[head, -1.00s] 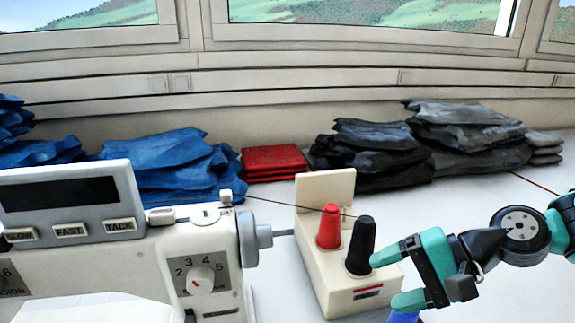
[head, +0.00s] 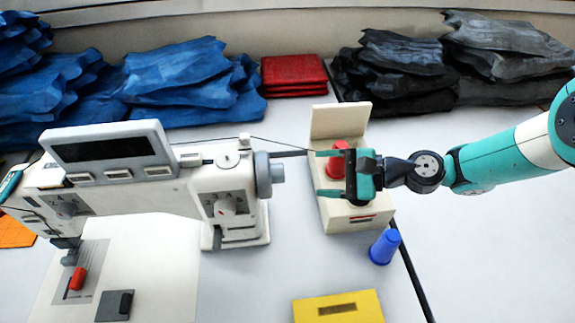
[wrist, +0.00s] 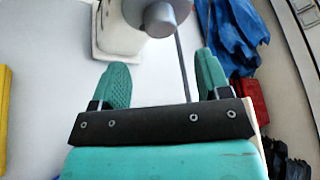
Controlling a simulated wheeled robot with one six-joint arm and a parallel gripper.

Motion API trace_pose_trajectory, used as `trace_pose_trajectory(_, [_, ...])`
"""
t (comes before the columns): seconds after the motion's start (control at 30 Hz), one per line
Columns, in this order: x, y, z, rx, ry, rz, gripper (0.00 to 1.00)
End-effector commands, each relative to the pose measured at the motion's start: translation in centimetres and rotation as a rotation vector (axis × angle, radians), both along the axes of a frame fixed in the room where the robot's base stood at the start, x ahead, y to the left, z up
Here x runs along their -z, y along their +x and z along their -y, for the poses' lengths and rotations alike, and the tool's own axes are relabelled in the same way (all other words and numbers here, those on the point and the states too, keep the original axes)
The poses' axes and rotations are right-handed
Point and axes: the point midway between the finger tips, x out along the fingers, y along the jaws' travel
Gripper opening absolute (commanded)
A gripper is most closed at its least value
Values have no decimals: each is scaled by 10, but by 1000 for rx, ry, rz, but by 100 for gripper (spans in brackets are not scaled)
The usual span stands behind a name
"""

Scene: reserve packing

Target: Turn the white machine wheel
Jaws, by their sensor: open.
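The white sewing machine (head: 130,190) stands at the left in the head view. Its grey handwheel (head: 264,174) is on the right end, with a smaller hub facing right. My gripper (head: 320,173) is open and empty, to the right of the wheel, with its fingers pointing left at about wheel height. A gap shows between the fingertips and the hub. In the wrist view, the wheel (wrist: 160,16) is at the top, beyond and roughly between the two spread green fingers. Neither finger touches it there.
A cream spool stand (head: 340,122) with a red cone (head: 338,158) is behind my gripper; the black cone is not clear. A thread runs to the machine. A blue cone (head: 384,247) and yellow block (head: 338,307) are in front. Blue, red and grey cloth piles line the back.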

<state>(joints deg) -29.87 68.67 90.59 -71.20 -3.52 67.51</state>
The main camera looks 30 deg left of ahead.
Motion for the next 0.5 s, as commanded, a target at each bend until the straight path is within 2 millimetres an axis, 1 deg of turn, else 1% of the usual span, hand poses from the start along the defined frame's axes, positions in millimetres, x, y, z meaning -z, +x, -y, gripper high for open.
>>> trace_pose_trajectory(0.03, [1,-5,-12,-5,-1,1,70])
trace_pose_trajectory(0.2, [11,-18,-45,-6,0,1,70])
trace_pose_trajectory(0.3, [16,-23,-60,-6,0,2,70])
trace_pose_trajectory(0.4, [20,-26,-70,-4,0,2,70])
trace_pose_trajectory(0.5, [22,-28,-76,-3,0,1,70])
